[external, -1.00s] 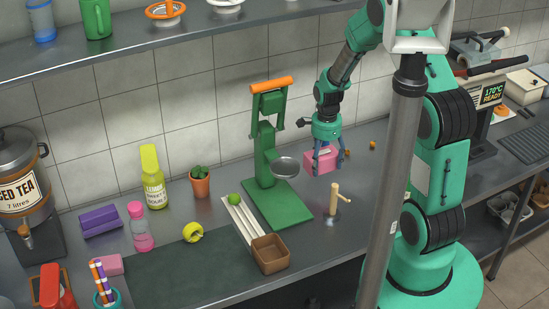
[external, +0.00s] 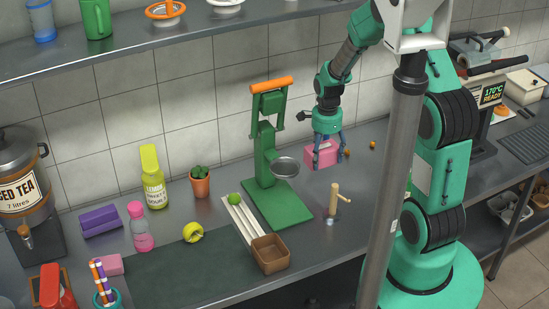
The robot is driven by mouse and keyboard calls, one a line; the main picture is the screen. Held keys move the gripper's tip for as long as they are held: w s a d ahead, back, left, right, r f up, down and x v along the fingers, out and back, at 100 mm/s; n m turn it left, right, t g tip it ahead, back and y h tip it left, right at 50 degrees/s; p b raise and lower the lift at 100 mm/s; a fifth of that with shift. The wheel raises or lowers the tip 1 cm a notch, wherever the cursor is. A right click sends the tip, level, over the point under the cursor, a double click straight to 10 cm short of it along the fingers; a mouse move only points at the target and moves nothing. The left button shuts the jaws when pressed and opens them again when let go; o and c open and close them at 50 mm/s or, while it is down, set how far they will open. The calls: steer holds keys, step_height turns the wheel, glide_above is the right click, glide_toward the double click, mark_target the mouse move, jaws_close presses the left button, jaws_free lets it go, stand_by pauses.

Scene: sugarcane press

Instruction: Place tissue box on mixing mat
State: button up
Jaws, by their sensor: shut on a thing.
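The tissue box (external: 322,155) is a small pink box to the right of the green press. My gripper (external: 325,157) points down over it, with its blue fingers shut on its sides. The box looks upright; whether it is just clear of the counter is hard to tell. The mixing mat (external: 185,275) is a flat dark green-grey sheet on the counter at the front left. It is well to the left of my gripper, beyond the press.
A yellow roll (external: 193,232) is at the mat's back edge. The mat's middle is clear.

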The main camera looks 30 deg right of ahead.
mark_target(324, 153)
stand_by(0.3)
steer(key=r+n, duration=0.1)
steer(key=n, duration=0.1)
steer(key=s+r+n, duration=0.1)
steer(key=n, duration=0.1)
steer(key=a+r+n+p, duration=0.1)
steer(key=n, duration=0.1)
steer(key=shift+s+a, duration=0.1)
steer(key=shift+s, duration=0.15)
steer(key=s+a+r+n+p, duration=0.2)
steer(key=s+r+n, duration=0.15)
steer(key=n, duration=0.75)
steer(key=s+a+r+n+p, duration=0.25)
steer(key=r+n, duration=0.25)
steer(key=n, duration=0.6)
steer(key=s+a+m, duration=0.2)
steer(key=s+a, duration=0.6)
steer(key=a, duration=0.5)
steer(key=s+a+f+m+b, duration=0.2)
steer(key=a+f+m+b, duration=0.2)
steer(key=a, duration=0.9)
steer(key=s+a+f+m+b, duration=0.2)
steer(key=a+f, duration=0.5)
steer(key=a, duration=0.6)
steer(key=shift+s+m+b, duration=0.3)
steer(key=shift+m+b, duration=0.6)
steer(key=shift+f, duration=0.15)
